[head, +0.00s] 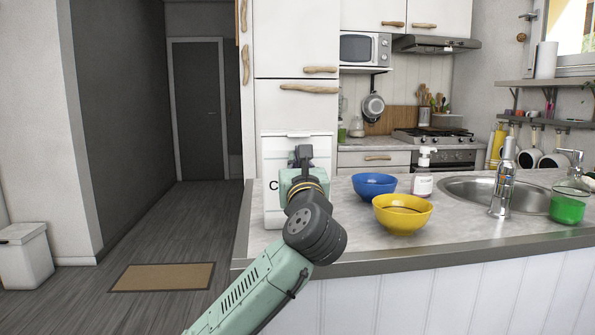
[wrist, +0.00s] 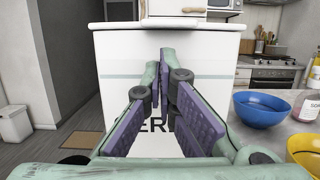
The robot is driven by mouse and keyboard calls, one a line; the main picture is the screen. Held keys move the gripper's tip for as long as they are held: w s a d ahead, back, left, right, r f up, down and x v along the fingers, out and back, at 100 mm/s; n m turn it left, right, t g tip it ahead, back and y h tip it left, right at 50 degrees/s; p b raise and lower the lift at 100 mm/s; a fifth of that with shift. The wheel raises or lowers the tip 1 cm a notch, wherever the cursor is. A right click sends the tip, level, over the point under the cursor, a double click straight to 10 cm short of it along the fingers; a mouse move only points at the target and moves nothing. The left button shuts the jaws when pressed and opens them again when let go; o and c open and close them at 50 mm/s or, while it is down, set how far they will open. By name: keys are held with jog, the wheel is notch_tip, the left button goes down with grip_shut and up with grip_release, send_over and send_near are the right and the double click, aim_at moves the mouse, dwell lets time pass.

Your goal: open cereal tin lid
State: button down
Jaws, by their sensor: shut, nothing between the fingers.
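The cereal tin (head: 273,205) is a tall white box on the left end of the counter. Its lid (head: 298,135) lies flat on top and looks closed. In the wrist view the tin (wrist: 215,60) fills the middle, with part of its dark lettering showing below and its lid rim (wrist: 165,27) along the top. My gripper (head: 303,152) is in front of the tin and covers much of its face in the head view. In the wrist view my gripper (wrist: 165,62) points at the tin's upper front, fingers together and empty. I cannot tell whether the fingertips touch it.
A blue bowl (head: 374,186) and a yellow bowl (head: 403,213) stand on the counter right of the tin. A soap bottle (head: 422,180), a faucet (head: 503,180) and a sink (head: 480,190) are further right. The floor left of the counter is open.

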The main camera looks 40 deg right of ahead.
jog(key=shift+r, duration=0.6)
jog(key=shift+r+p, duration=0.2)
jog(key=shift+p, duration=0.1)
jog(key=shift+a+r+p, duration=0.15)
jog(key=shift+r+p, duration=0.05)
jog(key=shift+p, duration=0.1)
